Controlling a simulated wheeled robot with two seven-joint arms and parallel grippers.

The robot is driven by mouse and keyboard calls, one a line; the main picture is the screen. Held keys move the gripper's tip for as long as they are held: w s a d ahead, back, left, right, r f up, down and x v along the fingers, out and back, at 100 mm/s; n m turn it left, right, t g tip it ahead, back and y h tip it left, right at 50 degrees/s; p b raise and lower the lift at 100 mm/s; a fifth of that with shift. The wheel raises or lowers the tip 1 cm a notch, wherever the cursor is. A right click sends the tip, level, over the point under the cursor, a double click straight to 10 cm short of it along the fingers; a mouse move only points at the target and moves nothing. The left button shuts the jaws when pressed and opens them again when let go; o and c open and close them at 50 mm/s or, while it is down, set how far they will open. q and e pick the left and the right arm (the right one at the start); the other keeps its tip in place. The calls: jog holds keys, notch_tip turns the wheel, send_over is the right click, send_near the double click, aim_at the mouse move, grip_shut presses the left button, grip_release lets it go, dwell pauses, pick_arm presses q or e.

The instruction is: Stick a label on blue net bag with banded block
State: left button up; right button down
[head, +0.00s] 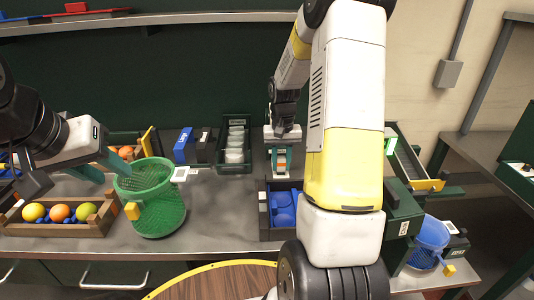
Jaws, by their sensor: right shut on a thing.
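The blue net bag (431,236) stands at the right end of the bench, with a yellow tag (449,270) at its lower front. My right gripper (281,162) points down at the middle of the bench, behind the blue-lined tray. It is shut on a small pale block with an orange band (281,160), the banded block, mostly hidden between the teal fingers. My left gripper (102,170) is at the left, beside the rim of the green net basket (152,208). Its teal fingers look apart, with nothing seen between them.
A wooden crate of fruit (95,226) sits at the left. A blue-lined dark tray (266,235) and a rack of clear cups (221,158) stand mid-bench. A dark green machine (403,215) stands between my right arm and the blue bag. Bench between basket and tray is clear.

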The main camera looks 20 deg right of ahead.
jog(key=shift+f, duration=0.45)
dwell(1.0)
jog(key=shift+r, duration=0.1)
jog(key=shift+r, duration=3.5)
